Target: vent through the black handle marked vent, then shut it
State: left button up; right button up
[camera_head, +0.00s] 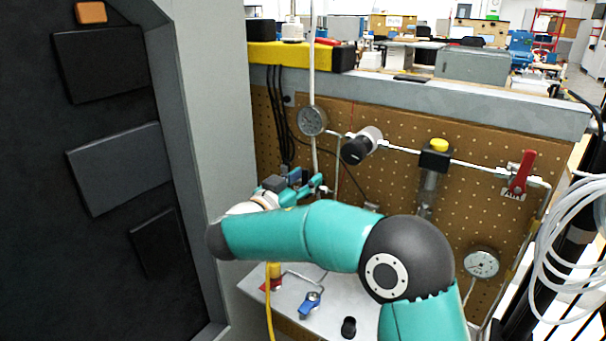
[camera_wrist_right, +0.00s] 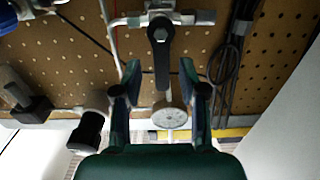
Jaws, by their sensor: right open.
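The black handle (camera_wrist_right: 162,65) shows in the right wrist view as a long lever on a metal valve body (camera_wrist_right: 160,30) in a pipe line. It points down in that picture, towards the gripper. No vent marking is legible. My right gripper (camera_wrist_right: 160,68) is open, with one finger on each side of the lever and visible gaps to both. In the head view, my right gripper (camera_head: 298,187) is at the pegboard, below the upper round gauge; it and my arm hide the black handle there. My left gripper is not in view.
The upper gauge (camera_head: 312,120) and a black knob (camera_head: 356,150) are close above the gripper. A red-handled valve (camera_head: 522,172) and lower gauge (camera_head: 482,262) are to the right. A blue-handled valve (camera_head: 310,305) is on the shelf below. A grey cabinet wall (camera_head: 215,110) stands left.

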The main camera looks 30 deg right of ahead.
jog(key=shift+w+d, duration=0.25)
jog(key=shift+d, duration=0.3)
